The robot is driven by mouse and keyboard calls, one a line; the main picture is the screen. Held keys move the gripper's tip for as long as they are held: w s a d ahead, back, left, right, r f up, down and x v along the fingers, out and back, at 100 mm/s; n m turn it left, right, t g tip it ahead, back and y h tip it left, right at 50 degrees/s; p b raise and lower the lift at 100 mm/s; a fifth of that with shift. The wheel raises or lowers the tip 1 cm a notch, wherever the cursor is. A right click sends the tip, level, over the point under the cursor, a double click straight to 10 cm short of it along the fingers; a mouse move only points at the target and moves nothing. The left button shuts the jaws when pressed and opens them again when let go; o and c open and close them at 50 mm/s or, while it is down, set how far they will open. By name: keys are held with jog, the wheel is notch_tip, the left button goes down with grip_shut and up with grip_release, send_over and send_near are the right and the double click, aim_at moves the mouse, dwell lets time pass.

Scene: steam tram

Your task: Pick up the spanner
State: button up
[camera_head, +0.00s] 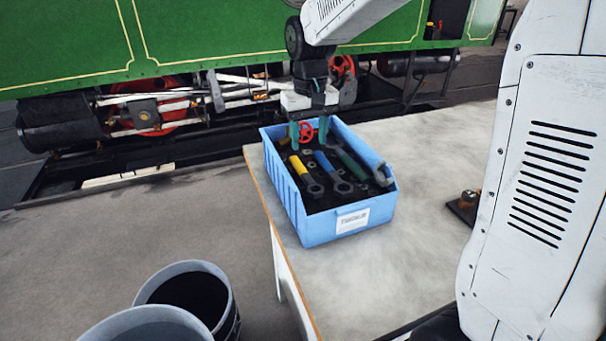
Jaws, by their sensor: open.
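My gripper (309,131) hangs over the back part of the blue bin (316,231), its two teal fingers apart and pointing down. The bin holds several tools on a dark bottom. A yellow-handled spanner (305,173) lies at the left and a blue-handled one (331,170) in the middle. A dark green-handled tool (350,163) lies to their right. A grey metal spanner (376,168) lies along the right wall. A small red handwheel (306,131) shows between my fingers. I cannot tell which spanner is meant, or whether the fingertips touch anything.
The bin stands on a pale worktop (425,165) near its left edge. A small dark block with a brass-coloured part (466,203) lies at the right. Two buckets (190,292) stand at the lower left. The green tram (215,30) stands behind.

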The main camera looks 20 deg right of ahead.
aim_at(302, 168)
jog(key=w+f, duration=0.1)
jog(key=w, duration=0.1)
jog(key=w+f, duration=0.1)
jog(key=shift+a+f, duration=0.25)
jog(key=shift+f, duration=0.05)
notch_tip(302, 168, down, 7)
jog(key=shift+w+f, duration=0.15)
jog(key=shift+f, duration=0.05)
grip_shut()
